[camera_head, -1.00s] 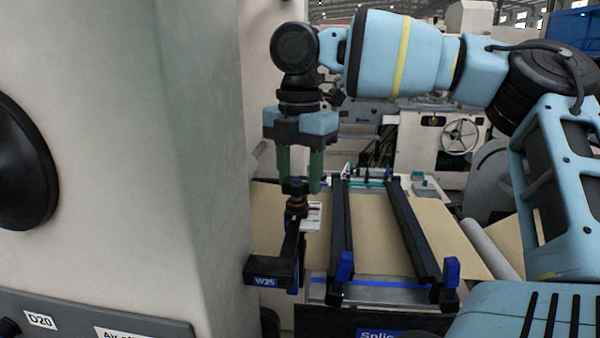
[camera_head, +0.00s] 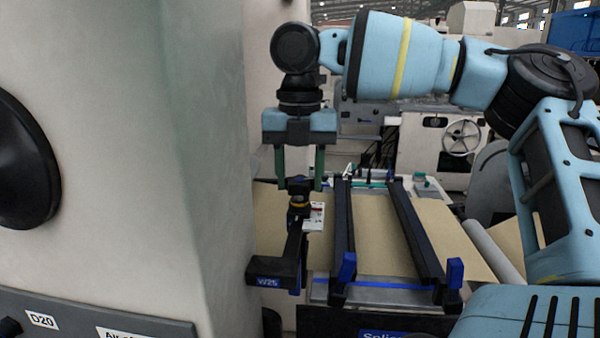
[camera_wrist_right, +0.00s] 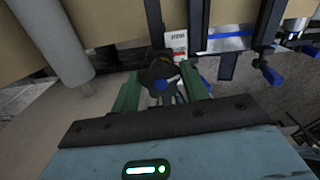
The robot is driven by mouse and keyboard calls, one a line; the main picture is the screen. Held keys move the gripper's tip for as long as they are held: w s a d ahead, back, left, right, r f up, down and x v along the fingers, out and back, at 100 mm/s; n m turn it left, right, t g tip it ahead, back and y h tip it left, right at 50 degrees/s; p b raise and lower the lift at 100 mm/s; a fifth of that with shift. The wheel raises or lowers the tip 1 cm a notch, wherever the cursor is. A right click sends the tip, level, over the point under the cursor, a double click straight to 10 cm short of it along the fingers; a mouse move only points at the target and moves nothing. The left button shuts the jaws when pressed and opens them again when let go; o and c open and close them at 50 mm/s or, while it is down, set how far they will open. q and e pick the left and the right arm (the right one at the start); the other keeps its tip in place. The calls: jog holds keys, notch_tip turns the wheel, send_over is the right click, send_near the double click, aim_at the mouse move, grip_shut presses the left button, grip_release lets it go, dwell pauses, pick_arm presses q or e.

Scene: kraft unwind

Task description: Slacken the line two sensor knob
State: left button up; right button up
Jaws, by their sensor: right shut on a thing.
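The sensor knob (camera_head: 299,184) is a small black lobed knob on top of a black bracket arm (camera_head: 289,258) with a blue W25 label. A yellowish ring shows just under the knob. My right gripper (camera_head: 301,184) points down from above, with its green fingers on either side of the knob, shut on it. My left gripper is not in view.
A large pale machine wall (camera_head: 200,120) stands close at the left. Brown kraft paper (camera_head: 375,235) runs behind the bracket, under dark rails (camera_head: 415,240) with blue-tipped ends. A grey roller (camera_head: 492,250) lies at the right. A white tag (camera_head: 315,216) hangs behind the knob.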

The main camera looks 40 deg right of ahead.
aim_at(299, 178)
jog(key=shift+f, duration=0.3)
jog(key=o, duration=1)
jog(key=shift+w, duration=0.1)
jog(key=shift+r, duration=0.15)
jog(key=shift+r, duration=0.1)
jog(key=shift+r, duration=3.8)
jog(key=shift+f, duration=0.1)
